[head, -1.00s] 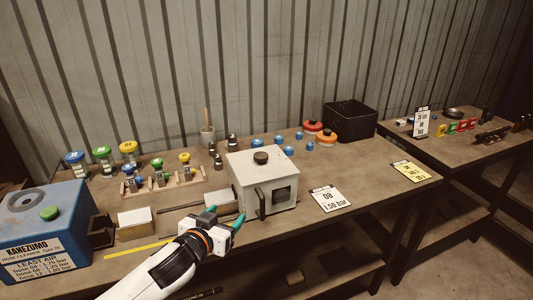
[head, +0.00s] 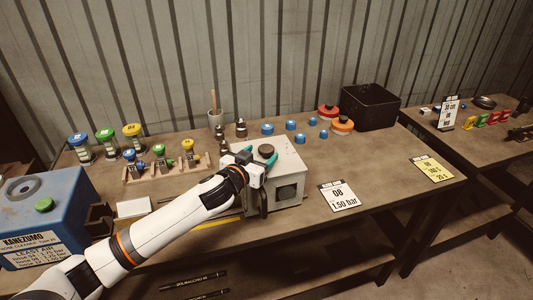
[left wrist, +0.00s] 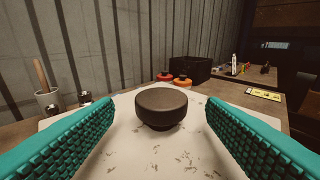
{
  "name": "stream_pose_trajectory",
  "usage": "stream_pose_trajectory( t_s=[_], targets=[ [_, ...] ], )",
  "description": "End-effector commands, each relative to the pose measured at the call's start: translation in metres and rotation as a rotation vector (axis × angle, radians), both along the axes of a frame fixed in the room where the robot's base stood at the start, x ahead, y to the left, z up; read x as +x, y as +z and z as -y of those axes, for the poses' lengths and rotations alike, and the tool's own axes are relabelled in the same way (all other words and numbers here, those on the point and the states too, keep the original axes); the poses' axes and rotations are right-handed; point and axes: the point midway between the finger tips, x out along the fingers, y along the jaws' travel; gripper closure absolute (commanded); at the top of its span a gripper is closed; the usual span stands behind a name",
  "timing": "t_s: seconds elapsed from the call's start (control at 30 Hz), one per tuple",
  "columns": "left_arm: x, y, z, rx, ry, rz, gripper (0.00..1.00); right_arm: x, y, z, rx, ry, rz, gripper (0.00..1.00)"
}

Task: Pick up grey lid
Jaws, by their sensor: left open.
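The grey lid (head: 284,148) is the pale, flat top of the box-shaped machine (head: 289,187), with a round dark knob (head: 266,149) on it. In the left wrist view the knob (left wrist: 162,106) stands upright in the middle, on the scuffed pale surface of the lid (left wrist: 150,158). My left gripper (head: 260,155) is open just above the lid. Its teal fingers are on either side of the knob, with clear gaps in the left wrist view, and hold nothing. My right gripper is not in view.
A blue hose cleaner (head: 45,222) stands at the left. A rack of fittings (head: 163,174), blue caps (head: 291,125) and a cup with a brush (head: 215,120) lie behind. A black bin (head: 370,107) is at back right. A white card (head: 339,196) lies right of the machine.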

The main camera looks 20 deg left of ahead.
Motion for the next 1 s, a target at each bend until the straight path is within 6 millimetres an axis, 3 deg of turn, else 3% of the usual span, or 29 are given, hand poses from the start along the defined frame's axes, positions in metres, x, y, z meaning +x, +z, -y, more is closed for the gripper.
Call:
stream_pose_trajectory(
  t_s=[0.1,0.23,0.57,0.87,1.0],
  targets=[
    [0.019,0.007,0.005,0.001,0.001,0.002,0.35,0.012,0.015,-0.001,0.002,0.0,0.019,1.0],
    [0.034,0.001,0.007,0.001,0.001,0.001,0.35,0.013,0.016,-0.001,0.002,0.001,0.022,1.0],
    [0.039,-0.002,0.009,0.0,-0.001,0.001,0.35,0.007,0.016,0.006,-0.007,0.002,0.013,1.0],
    [0.039,-0.002,0.009,0.001,-0.001,0.001,0.84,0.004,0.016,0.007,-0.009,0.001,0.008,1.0],
    [0.039,-0.001,0.009,0.0,-0.001,0.003,0.88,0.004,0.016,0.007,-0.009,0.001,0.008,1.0]
  ],
)
